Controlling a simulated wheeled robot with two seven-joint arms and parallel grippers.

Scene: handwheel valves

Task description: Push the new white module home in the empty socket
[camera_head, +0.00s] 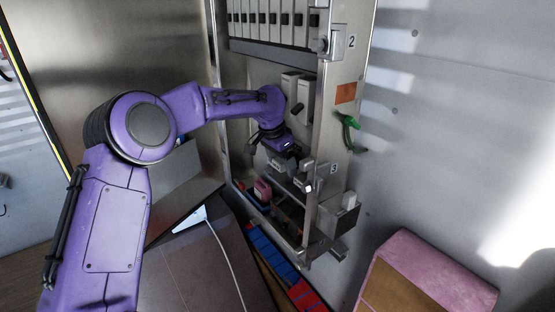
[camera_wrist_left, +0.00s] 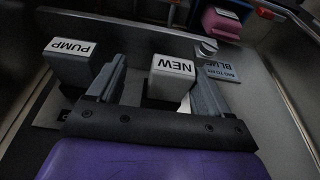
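My left gripper (camera_head: 281,158) reaches down into the lower bay of the cabinet. In the left wrist view my left gripper (camera_wrist_left: 158,88) has its two fingers apart, on either side of a white module marked NEW (camera_wrist_left: 172,75). A gap shows between the left finger and the module; the right finger is close beside it, and I cannot tell if they touch. The module's foot meets a dark area, partly hidden by the gripper, so its depth in a socket cannot be told. A module marked PUMP (camera_wrist_left: 68,62) stands left of the fingers. My right gripper is not in view.
A pink block (camera_head: 263,190) sits low in the cabinet (camera_head: 338,95). A green handle (camera_head: 348,133) sticks out at its side. A pink box (camera_head: 430,275) stands at lower right.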

